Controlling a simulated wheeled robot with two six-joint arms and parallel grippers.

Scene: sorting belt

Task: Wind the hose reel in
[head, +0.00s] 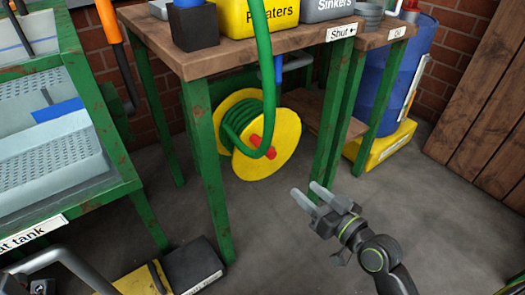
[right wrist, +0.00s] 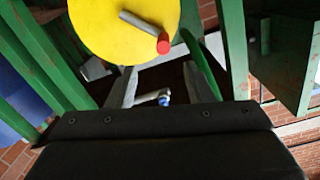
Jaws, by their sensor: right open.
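The hose reel is a yellow drum (head: 279,160) with green hose (head: 238,118) wound on it, under the wooden bench. The hose also runs up past the bench edge and loops down across the drum's face. A red part (head: 269,153) shows at the face's middle, partly behind the hose. The right wrist view shows the yellow face (right wrist: 110,30), with a grey crank bar and red knob (right wrist: 164,43) on it. My right gripper (head: 308,193) is open and empty, in front of the reel and to its right, apart from it. My left gripper is not clearly seen.
Green bench legs (head: 209,170) stand left and right of the reel; the right leg (head: 333,120) is close to my right gripper. A blue barrel (head: 402,75) stands on a yellow base behind right. A dark box (head: 196,262) lies at front left. Grey floor (head: 260,235) before the reel is clear.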

